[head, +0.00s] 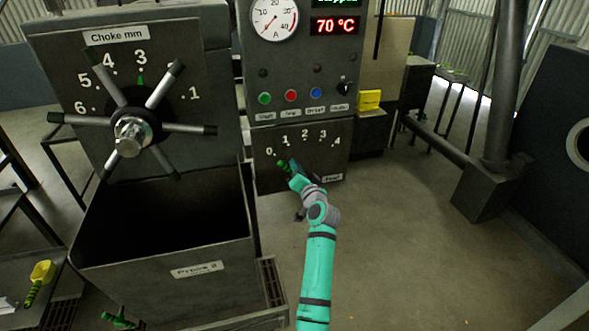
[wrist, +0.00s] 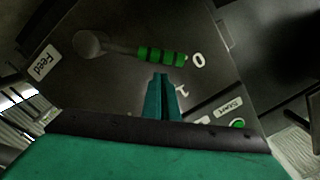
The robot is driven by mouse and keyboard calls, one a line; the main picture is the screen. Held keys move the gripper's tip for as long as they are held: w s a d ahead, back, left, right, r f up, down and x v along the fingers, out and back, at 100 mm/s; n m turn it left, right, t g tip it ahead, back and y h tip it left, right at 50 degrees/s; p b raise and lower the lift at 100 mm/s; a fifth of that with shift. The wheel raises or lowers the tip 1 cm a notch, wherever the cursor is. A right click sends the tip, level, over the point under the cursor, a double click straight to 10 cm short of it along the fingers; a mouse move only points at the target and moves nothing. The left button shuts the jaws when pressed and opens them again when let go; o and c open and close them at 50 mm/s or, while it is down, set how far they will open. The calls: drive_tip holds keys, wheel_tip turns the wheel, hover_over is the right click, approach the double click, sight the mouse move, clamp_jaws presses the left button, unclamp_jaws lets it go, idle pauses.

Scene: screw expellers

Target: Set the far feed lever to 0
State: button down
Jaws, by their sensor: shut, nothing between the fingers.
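The feed lever (wrist: 160,56) has a green ribbed grip and a grey arm with a round pivot. In the wrist view its grip end points at the 0 mark (wrist: 198,60). In the head view the green grip (head: 282,166) shows just below the 0 and 1 marks on the feed panel (head: 335,155), and my gripper hides the rest of the lever. My gripper (head: 296,178) is shut and empty. In the wrist view its fingertips (wrist: 163,78) are close beside the grip, on the side of the 1 mark. I cannot tell whether they touch it.
Coloured buttons (head: 290,95) and a gauge (head: 274,16) are above the feed panel. A spoked choke wheel (head: 131,135) and an open dark bin (head: 165,270) stand to the left. A yellow box (head: 369,99) is at right. The floor right of my arm is clear.

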drive_tip(key=s+d+r, duration=0.2)
drive_tip(key=s+d, duration=0.3)
drive_tip(key=s, duration=0.4)
drive_tip(key=s+a+f+g+h, duration=0.1)
drive_tip(key=s+f+h, duration=0.4)
drive_tip(key=s+f, duration=2.05)
drive_tip(key=s+a+r+n, duration=0.1)
drive_tip(key=s+r, duration=0.2)
drive_tip(key=s, duration=0.9)
drive_tip(key=s+a+r+n, duration=0.1)
drive_tip(key=s+r+n, duration=0.1)
drive_tip(key=s, duration=1)
drive_tip(key=s+a+r+n, duration=0.2)
drive_tip(key=s+r, duration=0.2)
drive_tip(key=s, duration=0.8)
drive_tip(key=shift+r, duration=0.2)
